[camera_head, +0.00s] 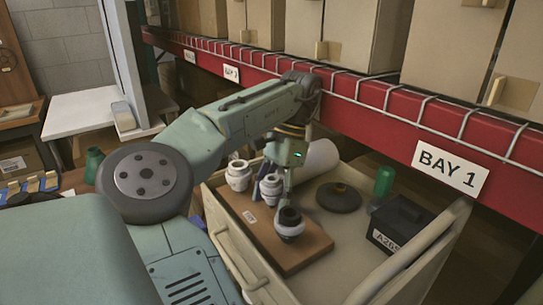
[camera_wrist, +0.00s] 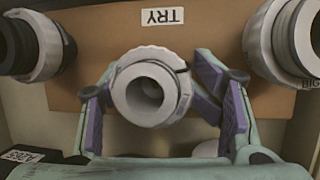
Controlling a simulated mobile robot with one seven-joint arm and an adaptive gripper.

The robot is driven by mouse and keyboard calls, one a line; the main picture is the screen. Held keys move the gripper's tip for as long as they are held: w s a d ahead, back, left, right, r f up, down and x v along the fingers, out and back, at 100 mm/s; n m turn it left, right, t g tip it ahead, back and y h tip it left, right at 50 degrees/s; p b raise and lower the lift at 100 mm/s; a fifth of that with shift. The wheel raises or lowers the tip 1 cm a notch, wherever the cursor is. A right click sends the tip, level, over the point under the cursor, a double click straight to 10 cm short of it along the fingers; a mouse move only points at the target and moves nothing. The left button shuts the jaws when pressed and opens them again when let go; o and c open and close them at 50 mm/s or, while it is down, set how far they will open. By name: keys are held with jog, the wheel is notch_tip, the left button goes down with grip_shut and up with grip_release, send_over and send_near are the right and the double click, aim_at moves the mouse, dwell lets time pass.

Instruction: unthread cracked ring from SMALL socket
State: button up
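Three sockets stand upright in a row on a brown board (camera_head: 305,243). The middle socket (camera_head: 270,188) is white with a pale ring around its top; in the wrist view the ring (camera_wrist: 180,82) shows a dark crack at its upper right. No SMALL label is readable. My gripper (camera_head: 279,184) is down at this middle socket. In the wrist view my gripper (camera_wrist: 155,108) has its purple-padded fingers on either side of the ring, spread apart. They look very close to it; I cannot tell whether they touch.
A white socket (camera_head: 238,175), marked BIG in the wrist view (camera_wrist: 294,40), and a dark-topped socket (camera_head: 289,223) flank the middle one. A dark disc (camera_head: 339,197), green bottle (camera_head: 384,181) and black box (camera_head: 402,226) sit right. A red shelf beam (camera_head: 370,120) runs behind.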

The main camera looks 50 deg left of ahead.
aim_at(278, 178)
notch_tip(278, 178, up, 6)
jog(key=shift+f+m+y, duration=0.1)
jog(key=shift+m+y, duration=0.8)
jog(key=shift+y, duration=0.2)
jog(key=m+y, duration=0.1)
jog(key=m, duration=0.2)
jog(key=shift+w+t, duration=0.15)
jog(key=shift+t, duration=0.25)
jog(key=shift+d+r+m+y, duration=0.25)
jog(key=shift+m+y, duration=0.05)
jog(key=shift+m, duration=0.4)
jog(key=m, duration=0.1)
jog(key=m+y, duration=0.1)
jog(key=shift+w+d+f+m+t, duration=0.15)
jog(key=shift+f+m+t, duration=0.05)
jog(key=shift+m+t, duration=0.2)
jog(key=m+t, duration=0.1)
jog(key=m, duration=0.2)
jog(key=shift+s, duration=0.2)
jog(key=shift+m+y, duration=0.3)
jog(key=shift+m, duration=0.2)
